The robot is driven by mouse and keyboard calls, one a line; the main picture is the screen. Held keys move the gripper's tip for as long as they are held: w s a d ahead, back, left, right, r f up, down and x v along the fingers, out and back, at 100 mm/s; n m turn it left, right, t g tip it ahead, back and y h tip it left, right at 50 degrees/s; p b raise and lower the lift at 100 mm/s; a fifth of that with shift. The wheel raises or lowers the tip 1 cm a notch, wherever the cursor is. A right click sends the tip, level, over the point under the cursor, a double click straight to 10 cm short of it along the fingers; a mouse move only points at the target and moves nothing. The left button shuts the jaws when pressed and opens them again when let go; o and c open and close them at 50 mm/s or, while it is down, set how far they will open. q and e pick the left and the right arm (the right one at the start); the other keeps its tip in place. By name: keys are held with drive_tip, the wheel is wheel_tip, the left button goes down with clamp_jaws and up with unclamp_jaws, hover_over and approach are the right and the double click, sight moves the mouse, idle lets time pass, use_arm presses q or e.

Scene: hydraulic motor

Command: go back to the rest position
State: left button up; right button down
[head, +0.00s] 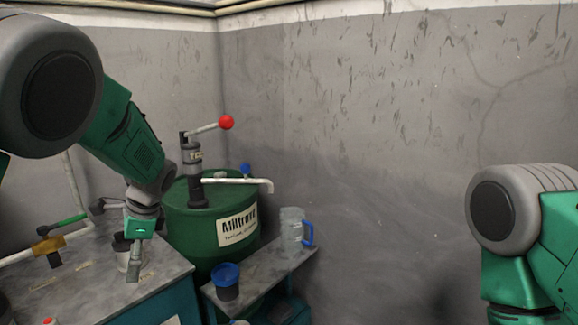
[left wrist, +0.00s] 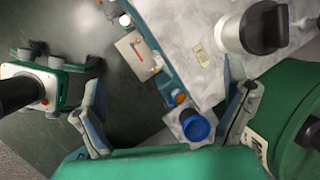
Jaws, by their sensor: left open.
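My left arm comes in from the left in the head view. Its gripper (head: 134,262) points down over the grey table, in front of a white cup with a dark top (head: 122,252). In the left wrist view the two fingers of my left gripper (left wrist: 163,88) stand wide apart with nothing held between them. The white cup (left wrist: 233,33) shows at the upper right there, outside the fingers. My right arm shows at the right edge of the head view, bent, with its gripper out of sight.
A green drum (head: 185,222) with a red-knobbed lever (head: 226,122) stands behind the left gripper. A small shelf (head: 262,268) holds a blue-topped dark container (head: 226,280) and a clear jug (head: 291,226). A yellow-and-green valve (head: 48,245) is at left. Space before the right wall looks clear.

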use_arm(q)
drive_tip(key=s+d+f+n+h+b, duration=0.1)
drive_tip(key=s+f+n, duration=0.2)
drive_tip(key=s+f, duration=0.8)
drive_tip(key=s+d+f+n+h+b, duration=0.15)
drive_tip(key=s+f, duration=0.55)
drive_tip(key=f, duration=0.7)
drive_tip(key=s+d+f+n+h, duration=0.1)
drive_tip(key=s+f+n, duration=0.1)
drive_tip(key=s, duration=0.8)
drive_tip(key=s+d+f+n+h+b, duration=0.1)
drive_tip(key=s+n, duration=0.4)
drive_tip(key=s, duration=0.5)
wheel_tip(320, 180, down, 2)
drive_tip(key=shift+d+f+t, duration=0.1)
drive_tip(key=shift+d+t, duration=0.2)
drive_tip(key=shift+d, duration=0.3)
